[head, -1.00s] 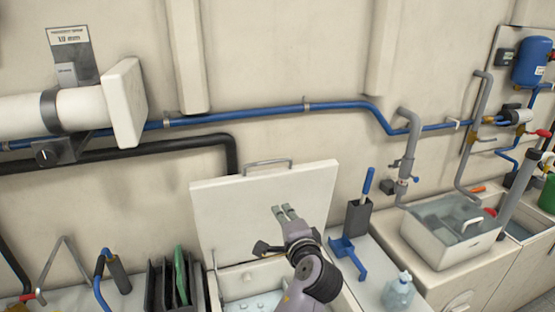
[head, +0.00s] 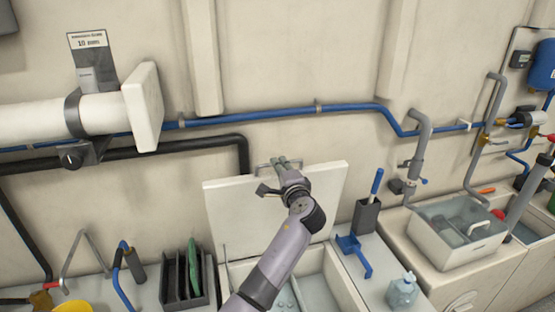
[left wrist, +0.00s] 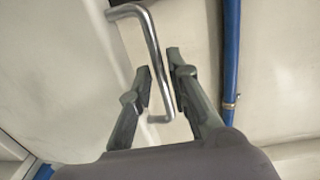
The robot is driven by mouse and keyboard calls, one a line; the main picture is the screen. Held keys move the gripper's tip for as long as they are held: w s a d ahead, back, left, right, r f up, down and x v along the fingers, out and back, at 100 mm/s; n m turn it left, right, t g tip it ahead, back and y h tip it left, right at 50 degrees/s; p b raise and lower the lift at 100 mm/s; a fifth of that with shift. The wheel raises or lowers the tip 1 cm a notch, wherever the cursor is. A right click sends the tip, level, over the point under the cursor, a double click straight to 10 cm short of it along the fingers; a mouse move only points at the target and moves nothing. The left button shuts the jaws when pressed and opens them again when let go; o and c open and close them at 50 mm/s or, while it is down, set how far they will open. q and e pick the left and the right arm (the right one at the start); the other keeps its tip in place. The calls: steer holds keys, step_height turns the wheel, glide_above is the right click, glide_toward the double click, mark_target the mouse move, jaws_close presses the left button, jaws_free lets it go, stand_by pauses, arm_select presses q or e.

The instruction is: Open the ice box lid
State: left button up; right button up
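The ice box lid (head: 230,212) is a flat white panel, raised and nearly upright against the back wall in the head view. Its metal handle (head: 262,168) is on the top edge. The ice box (head: 322,272) below is uncovered, with pale pieces inside, partly hidden by my left arm. My left gripper (head: 287,162) is in front of the lid's top edge at the handle. In the left wrist view, its fingers (left wrist: 160,72) are a little apart, with the handle bar (left wrist: 154,45) showing between them; contact cannot be told. My right gripper is not in view.
Left of the box is a black rack (head: 183,290). To the right are a blue scoop (head: 355,254), a dark holder (head: 366,215), a clear bottle (head: 402,292) and a sink (head: 455,238). A blue pipe (head: 250,115) crosses the wall above the lid.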

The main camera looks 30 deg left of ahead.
arm_select(q)
steer(key=shift+x, duration=1.4)
steer(key=shift+f, duration=0.1)
jaws_close()
